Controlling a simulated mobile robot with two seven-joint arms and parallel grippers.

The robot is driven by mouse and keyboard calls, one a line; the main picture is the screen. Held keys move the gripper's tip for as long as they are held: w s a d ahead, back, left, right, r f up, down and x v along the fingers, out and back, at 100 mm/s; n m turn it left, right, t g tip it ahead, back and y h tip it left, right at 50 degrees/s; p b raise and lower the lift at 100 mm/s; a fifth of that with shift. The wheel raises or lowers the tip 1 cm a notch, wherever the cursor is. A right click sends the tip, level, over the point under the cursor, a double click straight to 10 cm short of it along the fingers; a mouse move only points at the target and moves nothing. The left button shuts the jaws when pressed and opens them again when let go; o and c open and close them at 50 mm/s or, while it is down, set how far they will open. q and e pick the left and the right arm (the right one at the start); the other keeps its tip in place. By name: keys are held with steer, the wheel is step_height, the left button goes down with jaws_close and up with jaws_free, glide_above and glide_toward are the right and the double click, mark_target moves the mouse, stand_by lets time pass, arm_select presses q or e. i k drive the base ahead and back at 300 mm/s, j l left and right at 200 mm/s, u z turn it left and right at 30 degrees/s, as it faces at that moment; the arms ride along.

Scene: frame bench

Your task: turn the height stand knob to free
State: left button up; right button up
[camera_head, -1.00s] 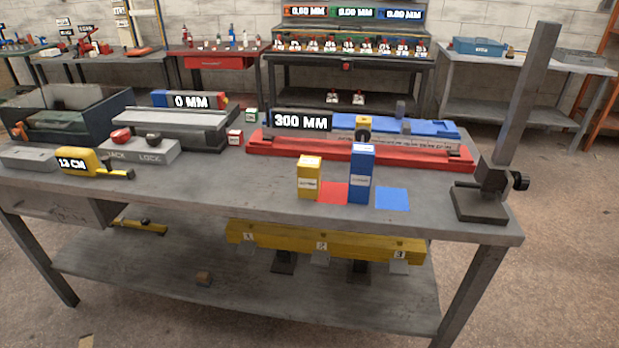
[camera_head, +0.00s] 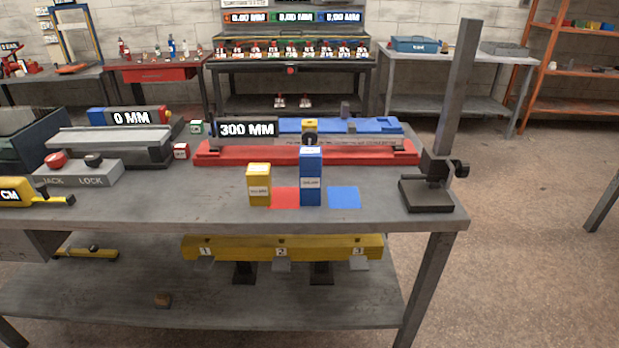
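The height stand (camera_head: 455,95) stands at the right end of the bench. It has a flat dark base (camera_head: 427,196), a tall grey post and a dark clamp block (camera_head: 436,166) low on the post. A black knob (camera_head: 461,168) sticks out from the right side of the clamp. The knob is too small for me to tell its setting. Neither of my grippers shows in the view.
The bench (camera_head: 150,208) holds a yellow block (camera_head: 259,185), a blue block (camera_head: 311,190), red and blue squares, a red-based 300 MM gauge (camera_head: 300,156) and a JACK/LOCK box (camera_head: 78,178). Floor to the right of the bench is clear. An orange shelf (camera_head: 570,75) stands behind.

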mark_target(462, 169)
steer(key=l+u, duration=0.1)
steer(key=l, duration=1.15)
steer(key=k+l+u, duration=0.15)
steer(key=l, duration=0.45)
steer(key=l+u, duration=0.1)
steer(key=l, duration=0.5)
steer(key=k+l+u, duration=0.1)
steer(key=l, duration=0.5)
steer(key=i+l+z, duration=0.15)
steer(key=l, duration=0.25)
steer(key=i+l+z, duration=0.15)
steer(key=i+l, duration=0.2)
